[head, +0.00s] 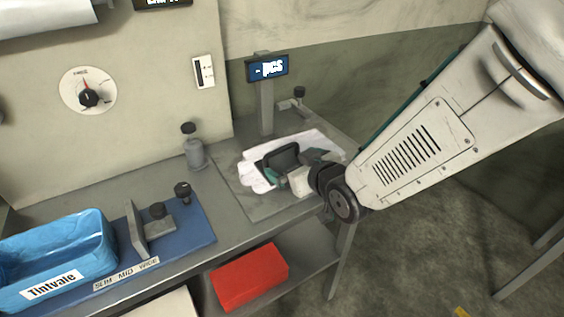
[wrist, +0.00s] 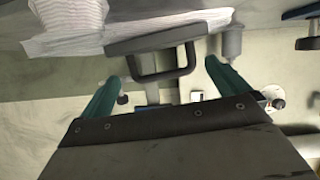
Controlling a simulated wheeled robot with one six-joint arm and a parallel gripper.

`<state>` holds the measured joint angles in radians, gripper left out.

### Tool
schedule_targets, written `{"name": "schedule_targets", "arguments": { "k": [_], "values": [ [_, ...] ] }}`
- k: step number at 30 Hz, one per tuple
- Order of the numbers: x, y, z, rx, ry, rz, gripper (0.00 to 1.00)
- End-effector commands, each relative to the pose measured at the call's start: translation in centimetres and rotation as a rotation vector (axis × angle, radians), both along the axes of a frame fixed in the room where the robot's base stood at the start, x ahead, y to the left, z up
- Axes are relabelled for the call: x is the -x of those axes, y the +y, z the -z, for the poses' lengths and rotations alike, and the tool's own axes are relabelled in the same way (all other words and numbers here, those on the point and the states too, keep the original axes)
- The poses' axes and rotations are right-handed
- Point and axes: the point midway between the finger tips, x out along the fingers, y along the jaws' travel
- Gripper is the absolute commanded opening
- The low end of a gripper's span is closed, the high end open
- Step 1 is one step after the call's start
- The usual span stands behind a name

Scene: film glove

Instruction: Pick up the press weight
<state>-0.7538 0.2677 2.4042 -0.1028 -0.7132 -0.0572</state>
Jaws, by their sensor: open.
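The press weight (head: 281,153), a dark block with a loop handle, stands on white sheets on the grey plate at the right end of the bench. In the wrist view its handle (wrist: 188,57) shows between and just beyond my fingertips. My gripper (head: 292,166) is open, its teal fingers on either side of the handle in the picture. In the wrist view my gripper (wrist: 165,72) has nothing clasped. I cannot tell how much gap is left in depth. My gripper partly hides the weight in the head view.
The white sheets (head: 313,139) lie under the weight. A display post (head: 266,105) rises behind it. A grey knobbed cylinder (head: 194,152) stands to the left. A blue bin (head: 60,255) and a clamp fixture (head: 150,225) are further left. A red box (head: 250,278) sits on the lower shelf.

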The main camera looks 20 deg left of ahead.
Motion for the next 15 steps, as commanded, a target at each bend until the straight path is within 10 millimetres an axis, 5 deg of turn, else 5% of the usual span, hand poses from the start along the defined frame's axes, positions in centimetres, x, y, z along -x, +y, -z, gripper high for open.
{"name": "schedule_targets", "arguments": {
  "k": [15],
  "values": [
    [-3.9, 4.4, 1.8, 0.001, 0.000, 0.002, 1.00]
  ]
}}
